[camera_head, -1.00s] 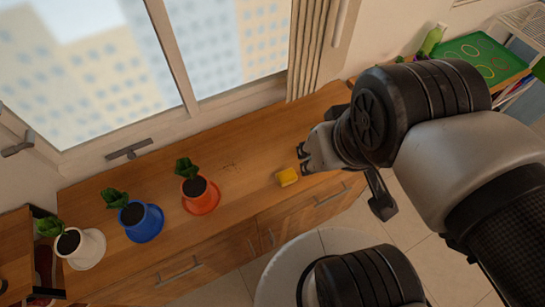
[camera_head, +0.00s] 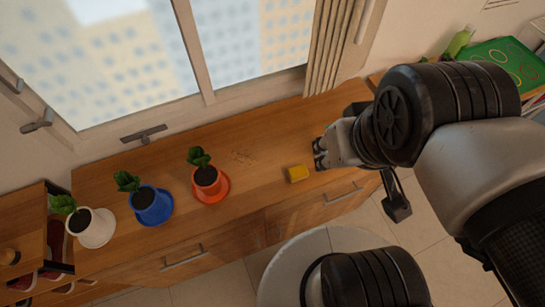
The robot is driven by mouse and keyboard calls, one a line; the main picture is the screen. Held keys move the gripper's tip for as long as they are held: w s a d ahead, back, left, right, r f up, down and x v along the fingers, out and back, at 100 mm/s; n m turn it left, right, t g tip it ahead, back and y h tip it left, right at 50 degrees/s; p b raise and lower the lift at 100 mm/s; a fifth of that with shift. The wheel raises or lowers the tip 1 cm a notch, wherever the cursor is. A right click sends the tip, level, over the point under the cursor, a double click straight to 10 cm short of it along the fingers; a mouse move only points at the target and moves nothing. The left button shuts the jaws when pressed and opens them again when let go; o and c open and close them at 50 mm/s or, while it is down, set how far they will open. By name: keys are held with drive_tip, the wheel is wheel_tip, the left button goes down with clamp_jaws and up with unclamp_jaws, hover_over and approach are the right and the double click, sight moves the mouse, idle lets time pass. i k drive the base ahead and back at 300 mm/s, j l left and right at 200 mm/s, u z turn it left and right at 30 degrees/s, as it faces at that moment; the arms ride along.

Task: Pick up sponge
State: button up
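A yellow sponge (camera_head: 298,174) lies on the wooden counter (camera_head: 262,193), near its front edge and right of the potted plants. My gripper (camera_head: 319,154) is just to the right of the sponge, its dark fingertips pointing left. A small gap shows between the fingertips and the sponge in this view. The two fingertips appear apart, with nothing between them. How high the gripper is above the counter is hard to tell.
An orange pot (camera_head: 207,180), a blue pot (camera_head: 150,205) and a white pot (camera_head: 92,227) with plants stand along the counter to the left. A window (camera_head: 208,98) is behind.

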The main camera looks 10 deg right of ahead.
sight(297, 173)
drive_tip(key=l+u, duration=0.15)
drive_tip(key=u, duration=0.2)
drive_tip(key=l+u, duration=0.2)
drive_tip(key=u, duration=0.15)
drive_tip(key=l+u, duration=0.15)
drive_tip(key=u, duration=0.2)
